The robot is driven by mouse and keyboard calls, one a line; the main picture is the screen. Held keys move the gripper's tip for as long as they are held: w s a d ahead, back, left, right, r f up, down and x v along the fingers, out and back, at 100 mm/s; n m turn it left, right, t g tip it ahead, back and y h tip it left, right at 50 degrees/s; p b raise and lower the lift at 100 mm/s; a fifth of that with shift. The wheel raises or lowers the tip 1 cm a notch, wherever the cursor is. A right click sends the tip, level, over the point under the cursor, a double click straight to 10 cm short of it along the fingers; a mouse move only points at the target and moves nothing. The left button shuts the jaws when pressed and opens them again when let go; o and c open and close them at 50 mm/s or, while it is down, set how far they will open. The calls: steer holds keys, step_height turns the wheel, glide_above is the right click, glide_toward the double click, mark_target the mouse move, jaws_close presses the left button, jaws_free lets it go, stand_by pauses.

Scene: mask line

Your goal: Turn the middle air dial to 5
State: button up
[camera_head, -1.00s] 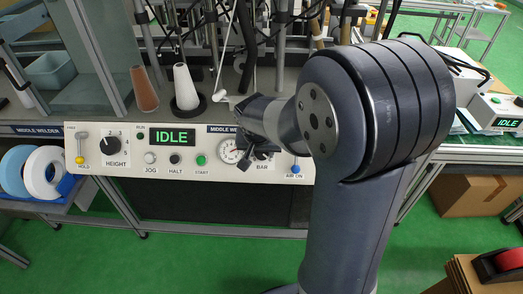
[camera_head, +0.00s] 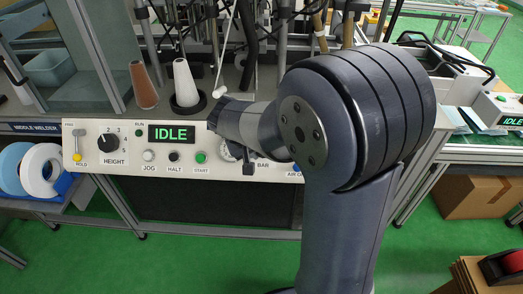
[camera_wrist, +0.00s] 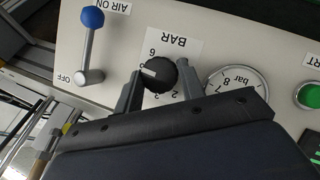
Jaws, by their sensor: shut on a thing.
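The black air dial (camera_wrist: 160,75) under the BAR label sits on the pale panel, upright centre in the wrist view. My gripper (camera_wrist: 159,84) is shut on it, with one finger on each side. The dial's white mark points to the upper left in this upside-down view. A 6 shows above the dial, and a 2 and 3 below it; the left finger hides part of the scale, so I cannot tell the exact setting. In the head view my wrist covers the dial, and my gripper (camera_head: 249,163) shows only partly.
A round bar gauge (camera_wrist: 237,86) is close beside the dial. The blue-tipped AIR ON lever (camera_wrist: 91,38) stands on the other side. A green START button (camera_wrist: 309,95) lies beyond the gauge. The panel display (camera_head: 172,134) reads IDLE.

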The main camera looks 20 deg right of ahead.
steer(key=shift+n, duration=0.4)
steer(key=o, duration=1)
steer(key=p+v, duration=0.1)
steer(key=v, duration=0.9)
steer(key=shift+s+a+r, duration=0.2)
steer(key=shift+a, duration=0.2)
